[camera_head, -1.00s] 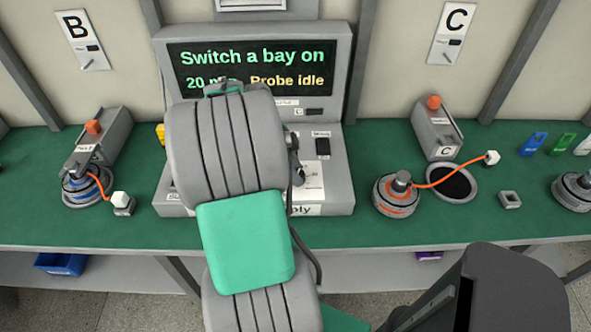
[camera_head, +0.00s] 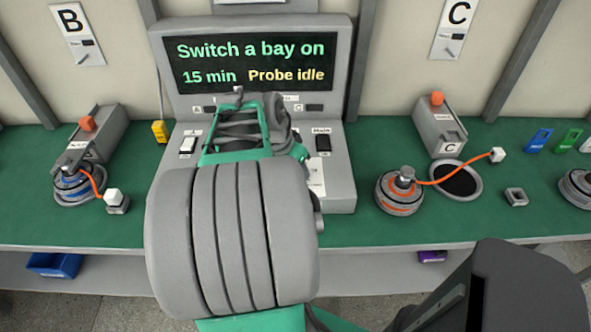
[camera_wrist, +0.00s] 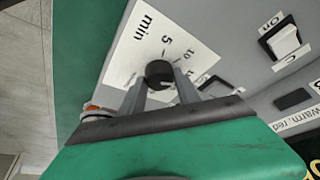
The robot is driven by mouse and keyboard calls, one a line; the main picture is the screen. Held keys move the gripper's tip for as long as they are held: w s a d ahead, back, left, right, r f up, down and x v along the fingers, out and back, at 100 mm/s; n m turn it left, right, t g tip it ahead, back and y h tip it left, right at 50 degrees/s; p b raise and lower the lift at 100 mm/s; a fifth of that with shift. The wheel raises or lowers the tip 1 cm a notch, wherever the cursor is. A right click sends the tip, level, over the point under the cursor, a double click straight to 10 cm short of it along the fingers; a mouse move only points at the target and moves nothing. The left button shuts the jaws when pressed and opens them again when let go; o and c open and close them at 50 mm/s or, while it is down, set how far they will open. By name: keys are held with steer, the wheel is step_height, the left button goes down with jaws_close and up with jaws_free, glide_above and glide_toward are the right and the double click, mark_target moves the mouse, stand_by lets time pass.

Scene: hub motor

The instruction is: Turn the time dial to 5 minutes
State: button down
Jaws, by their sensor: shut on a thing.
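The time dial is a round black knob (camera_wrist: 159,71) on a white scale card (camera_wrist: 128,62) in the wrist view. The card reads "min", with 5 and 10 legible. My gripper (camera_wrist: 160,82) has one grey finger on each side of the knob and is shut on it. The dial's pointer mark cannot be made out. In the head view my arm hides the knob and fingers. The console screen (camera_head: 255,63) reads "Switch a bay on", "15 min" and "Probe idle".
A rocker switch marked "On" (camera_wrist: 284,41) lies right of the dial in the wrist view. On the green bench (camera_head: 345,228), a motor with a blue ring (camera_head: 78,187) stands left and one with an orange ring (camera_head: 400,195) stands right of the console.

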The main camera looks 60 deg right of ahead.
steer(key=n+t, duration=0.1)
steer(key=n, duration=0.1)
steer(key=n+b, duration=0.1)
steer(key=n, duration=0.1)
steer(key=shift+s+f+n+t, duration=0.1)
steer(key=shift+s+n+t, duration=0.1)
steer(key=shift+n+t, duration=0.15)
steer(key=n+t+b, duration=0.1)
steer(key=n+t, duration=0.1)
steer(key=n, duration=0.2)
steer(key=shift+s+n, duration=0.1)
steer(key=shift+n, duration=0.15)
steer(key=n, duration=0.2)
steer(key=n+t+y, duration=0.1)
steer(key=n, duration=0.1)
steer(key=shift+s+d+y, duration=0.1)
steer(key=shift+d+y, duration=0.05)
steer(key=shift+y, duration=0.15)
steer(key=shift+n+t+y, duration=0.55)
steer(key=shift+n+y, duration=0.15)
steer(key=shift+n, duration=1.6)
steer(key=c, duration=0.9)
jaws_free()
